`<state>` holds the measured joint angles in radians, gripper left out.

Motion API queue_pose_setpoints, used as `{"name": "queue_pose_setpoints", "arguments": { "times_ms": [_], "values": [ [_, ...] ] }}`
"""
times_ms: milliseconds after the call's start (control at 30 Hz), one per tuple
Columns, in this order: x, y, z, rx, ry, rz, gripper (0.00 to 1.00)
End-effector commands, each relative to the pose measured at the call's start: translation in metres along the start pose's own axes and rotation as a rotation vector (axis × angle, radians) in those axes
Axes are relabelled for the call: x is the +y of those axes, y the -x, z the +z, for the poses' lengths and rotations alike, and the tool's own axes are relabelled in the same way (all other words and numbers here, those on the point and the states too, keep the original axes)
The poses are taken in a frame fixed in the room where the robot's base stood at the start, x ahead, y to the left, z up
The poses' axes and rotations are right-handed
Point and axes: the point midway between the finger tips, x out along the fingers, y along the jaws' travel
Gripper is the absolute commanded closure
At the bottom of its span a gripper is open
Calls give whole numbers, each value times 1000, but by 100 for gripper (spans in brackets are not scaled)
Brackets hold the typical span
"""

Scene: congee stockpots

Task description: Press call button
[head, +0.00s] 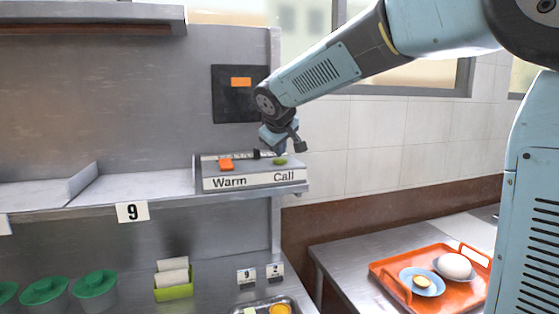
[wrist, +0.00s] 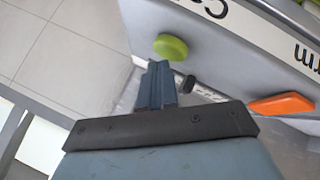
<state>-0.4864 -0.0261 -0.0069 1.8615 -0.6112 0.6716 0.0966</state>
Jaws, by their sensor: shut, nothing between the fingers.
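The call button is a small green disc (head: 280,160) on the sloped top of a grey control box (head: 208,171), above the printed word Call. An orange Warm button (head: 226,164) sits to its left on the same box. In the wrist view the green call button (wrist: 171,47) lies just beyond my fingertips, and the orange button (wrist: 282,104) is at the right. My gripper (head: 281,151) is shut and empty, pointing down right over the green button. It also shows in the wrist view (wrist: 158,68). Whether the tips touch the button I cannot tell.
The control box stands at the right end of a metal shelf (head: 130,190) marked 9. A dark panel (head: 232,104) is on the wall behind. Below right, an orange tray (head: 390,287) with dishes is on a counter. Green-lidded pots (head: 95,284) stand lower left.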

Motion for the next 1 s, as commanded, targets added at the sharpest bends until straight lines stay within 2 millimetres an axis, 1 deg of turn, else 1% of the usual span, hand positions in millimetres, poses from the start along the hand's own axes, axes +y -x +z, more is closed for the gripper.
{"name": "queue_pose_setpoints", "arguments": {
  "times_ms": [300, 567, 1000],
  "values": [
    [-4, -5, 4, 0, 1, 0, 100],
    [-4, -6, 4, 0, 1, 0, 100],
    [0, 1, -1, 0, 0, 0, 100]
  ]
}}
